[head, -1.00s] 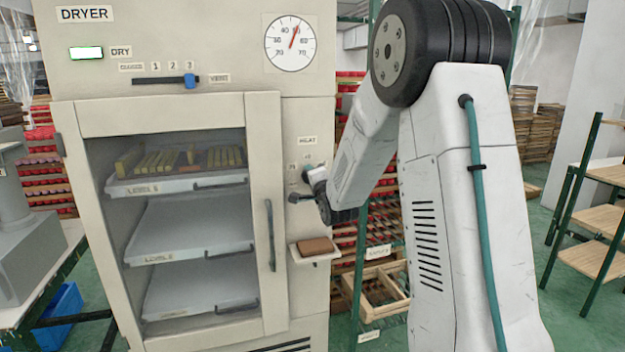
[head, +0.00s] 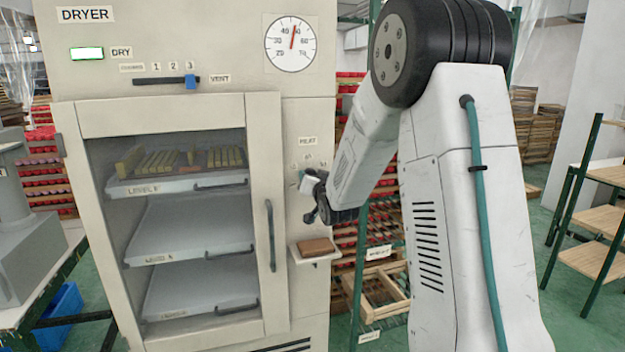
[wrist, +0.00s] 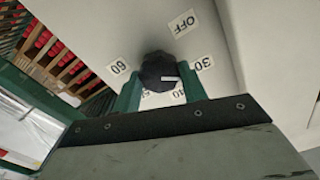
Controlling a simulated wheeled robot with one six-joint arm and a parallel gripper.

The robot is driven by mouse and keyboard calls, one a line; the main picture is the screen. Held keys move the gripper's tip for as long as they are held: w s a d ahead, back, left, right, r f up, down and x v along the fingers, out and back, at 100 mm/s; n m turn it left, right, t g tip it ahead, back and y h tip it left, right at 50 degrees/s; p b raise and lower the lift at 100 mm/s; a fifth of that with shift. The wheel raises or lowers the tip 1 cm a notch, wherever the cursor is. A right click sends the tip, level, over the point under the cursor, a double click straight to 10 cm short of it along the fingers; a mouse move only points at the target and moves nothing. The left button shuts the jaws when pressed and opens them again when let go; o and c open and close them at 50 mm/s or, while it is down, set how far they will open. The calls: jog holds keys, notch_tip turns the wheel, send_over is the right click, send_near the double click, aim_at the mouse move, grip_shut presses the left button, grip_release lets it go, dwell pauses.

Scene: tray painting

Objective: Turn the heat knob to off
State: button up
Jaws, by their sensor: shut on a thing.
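The dark heat knob (wrist: 158,70) is on the dryer's (head: 308,115) pale front panel. Labels OFF (wrist: 183,23), 30, 40, 50 and 60 stand around it. Its white mark points right in the wrist view, about between 30 and 40 and away from OFF. My gripper (wrist: 159,82) is shut on the knob, with one green finger on each side. In the head view my gripper (head: 312,186) is at the panel under the heat label (head: 308,141) and hides the knob.
A small shelf with a brown block (head: 315,246) juts out below my gripper. The dryer door handle (head: 270,235) is to the left. The round gauge (head: 290,43) is above. A rack with wooden crates (head: 380,290) stands behind at the right.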

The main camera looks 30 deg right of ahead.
jog(key=n, duration=1.2)
jog(key=shift+a+f+n, duration=0.15)
jog(key=shift+n, duration=0.15)
dwell(0.4)
jog(key=o, duration=1)
jog(key=v, duration=0.8)
jog(key=shift+w, duration=0.1)
